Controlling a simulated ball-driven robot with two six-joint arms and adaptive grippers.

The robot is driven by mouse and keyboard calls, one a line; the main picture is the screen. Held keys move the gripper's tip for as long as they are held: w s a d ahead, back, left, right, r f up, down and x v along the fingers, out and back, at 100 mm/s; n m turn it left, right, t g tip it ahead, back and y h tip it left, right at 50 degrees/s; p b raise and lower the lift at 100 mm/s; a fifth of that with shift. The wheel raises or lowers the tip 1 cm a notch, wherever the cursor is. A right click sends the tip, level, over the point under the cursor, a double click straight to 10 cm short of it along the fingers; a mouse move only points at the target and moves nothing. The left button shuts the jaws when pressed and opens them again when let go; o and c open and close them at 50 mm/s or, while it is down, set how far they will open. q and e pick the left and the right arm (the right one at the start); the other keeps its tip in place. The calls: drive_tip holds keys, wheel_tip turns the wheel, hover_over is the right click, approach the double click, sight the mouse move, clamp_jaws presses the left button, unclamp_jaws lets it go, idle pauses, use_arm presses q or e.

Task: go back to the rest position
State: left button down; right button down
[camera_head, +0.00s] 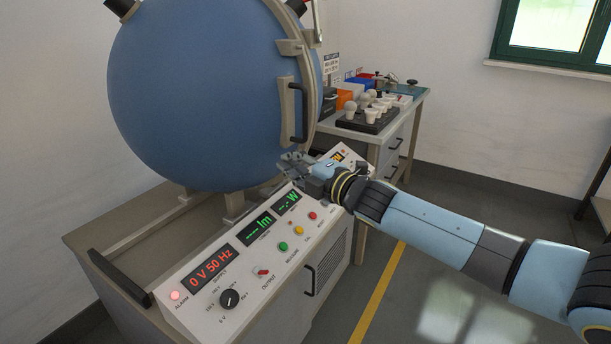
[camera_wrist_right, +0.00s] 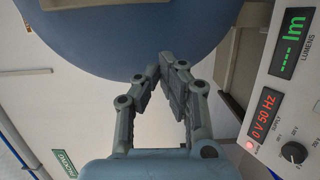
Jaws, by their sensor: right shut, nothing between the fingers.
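My right gripper (camera_head: 292,165) is over the back edge of the sloped control panel, just below the big blue sphere. In the right wrist view its fingers (camera_wrist_right: 162,72) come together at the tips, with nothing between them. The arm comes in from the right of the head view. My left gripper is in neither view.
The blue sphere (camera_head: 200,90) with its handle (camera_head: 291,112) stands on a bench. The control panel (camera_head: 250,262) carries displays reading 0 V 50 Hz, a knob and buttons. A side table at the back holds a dark tray (camera_head: 370,124) of bulbs. Floor on the right is clear.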

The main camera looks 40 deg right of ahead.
drive_tip(key=shift+s, duration=2.3)
